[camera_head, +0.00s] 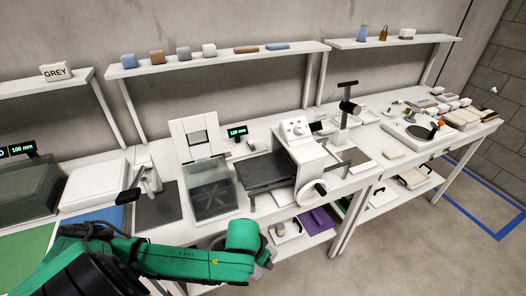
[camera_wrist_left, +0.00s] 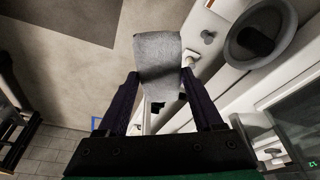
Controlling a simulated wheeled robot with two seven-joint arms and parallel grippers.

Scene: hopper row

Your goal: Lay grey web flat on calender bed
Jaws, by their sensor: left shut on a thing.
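In the left wrist view a grey web (camera_wrist_left: 157,52) is held between the two fingers of my left gripper (camera_wrist_left: 160,76). It looks like a soft, slightly curved sheet reaching past the fingertips. The calender (camera_head: 297,143) is a white machine with a handwheel, right of centre. Its dark flat bed (camera_head: 265,172) extends to the left and looks bare. The arm's end is in front of and below the bed. My right gripper is not in view.
A clear-fronted box (camera_head: 211,190) stands left of the bed. A white handwheel (camera_head: 313,192) sticks out at the bench front. A GREY sign (camera_head: 56,71) stands on the left shelf. The lower shelf holds a purple sheet (camera_head: 317,220).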

